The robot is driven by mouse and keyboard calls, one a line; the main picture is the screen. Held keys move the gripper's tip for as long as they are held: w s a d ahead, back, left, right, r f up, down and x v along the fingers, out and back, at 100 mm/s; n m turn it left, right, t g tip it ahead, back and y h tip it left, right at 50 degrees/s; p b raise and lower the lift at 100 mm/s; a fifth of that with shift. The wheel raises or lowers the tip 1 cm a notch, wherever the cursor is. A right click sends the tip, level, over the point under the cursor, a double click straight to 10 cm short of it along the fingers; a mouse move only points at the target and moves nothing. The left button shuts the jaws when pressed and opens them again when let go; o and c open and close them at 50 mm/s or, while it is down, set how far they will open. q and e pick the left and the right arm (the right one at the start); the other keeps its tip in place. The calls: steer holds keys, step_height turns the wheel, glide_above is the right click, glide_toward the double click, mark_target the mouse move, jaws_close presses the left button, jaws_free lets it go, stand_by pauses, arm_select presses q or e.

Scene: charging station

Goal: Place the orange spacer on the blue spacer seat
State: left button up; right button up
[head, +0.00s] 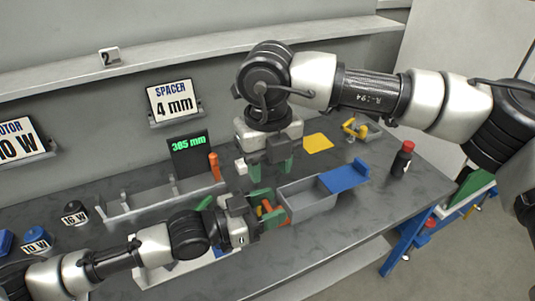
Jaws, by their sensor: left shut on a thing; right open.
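My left gripper (268,209) is shut on an orange piece (277,214), which I take for the orange spacer; the green fingers partly hide it. It is at the left end of a grey bin (308,204). My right gripper (267,171) is open and empty, pointing down above and behind the left one. A flat blue plate (345,177) is at the right end of the bin. A small blue patch (221,250) shows behind my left wrist, over a white tray (150,276). I cannot tell which blue part is the spacer seat.
A grey rail fixture (150,201) with a "305 mm" display (188,152) and an orange upright piece (214,166) stands behind. A yellow pad (318,142), a yellow clamp-like part (355,128) and a red-capped black bottle (402,158) are right. The front right tabletop is clear.

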mark_target(268, 207)
step_height(268, 207, down, 10)
stand_by(0.4)
jaws_close()
arm_select(q)
steer(key=o, duration=1)
steer(key=shift+c, duration=0.2)
steer(key=shift+a, duration=0.1)
